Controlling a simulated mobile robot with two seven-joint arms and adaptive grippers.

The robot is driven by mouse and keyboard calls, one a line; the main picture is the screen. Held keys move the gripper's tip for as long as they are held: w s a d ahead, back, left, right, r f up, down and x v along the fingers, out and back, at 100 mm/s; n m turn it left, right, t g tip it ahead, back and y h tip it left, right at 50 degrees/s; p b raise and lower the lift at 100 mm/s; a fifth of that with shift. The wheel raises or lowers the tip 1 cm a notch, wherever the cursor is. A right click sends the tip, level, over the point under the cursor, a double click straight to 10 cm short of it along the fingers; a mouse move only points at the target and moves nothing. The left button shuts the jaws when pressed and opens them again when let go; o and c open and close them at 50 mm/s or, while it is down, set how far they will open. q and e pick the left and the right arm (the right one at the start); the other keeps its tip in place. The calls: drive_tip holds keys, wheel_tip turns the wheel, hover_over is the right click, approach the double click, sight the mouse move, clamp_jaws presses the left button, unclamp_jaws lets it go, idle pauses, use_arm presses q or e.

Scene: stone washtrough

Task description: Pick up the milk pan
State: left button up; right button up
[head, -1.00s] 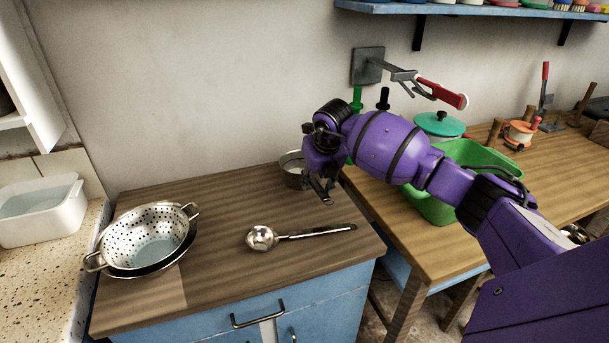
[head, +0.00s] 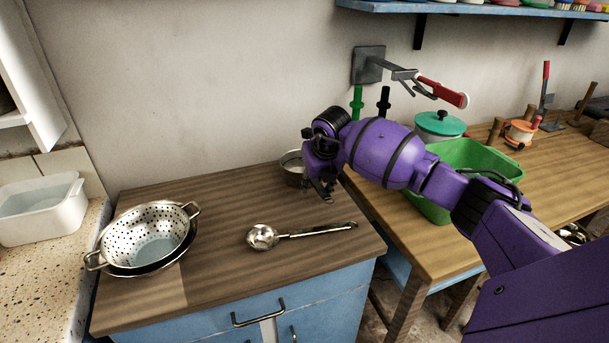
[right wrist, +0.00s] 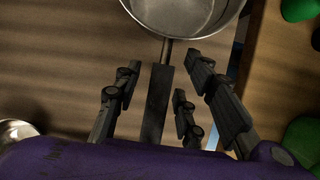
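The milk pan (head: 292,170) is a small metal pan at the back right of the wooden counter, partly hidden behind my right gripper (head: 326,190) in the head view. In the right wrist view the pan's round bowl (right wrist: 185,14) is at the top, and its dark handle (right wrist: 156,105) points down toward my wrist. My right gripper (right wrist: 165,82) is open, with its fingers spread on both sides of the handle. My left gripper is not in view.
A metal ladle (head: 264,237) lies on the counter in front, and a colander (head: 147,237) stands at the left. A green basin (head: 470,160) and a teal-lidded pot (head: 439,124) are on the right-hand table. The wall is close behind the pan.

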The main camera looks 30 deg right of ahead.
clamp_jaws()
drive_tip(key=shift+r, duration=0.1)
drive_tip(key=shift+r, duration=0.1)
idle(0.3)
drive_tip(key=shift+r, duration=0.3)
wheel_tip(320, 180, up, 2)
drive_tip(key=shift+w+r, duration=0.1)
drive_tip(key=shift+r, duration=0.05)
drive_tip(key=s+a+r, duration=0.8)
drive_tip(key=s+r, duration=0.2)
drive_tip(key=s, duration=0.1)
drive_tip(key=shift+a+r+b, duration=0.15)
drive_tip(key=shift+a+b, duration=0.15)
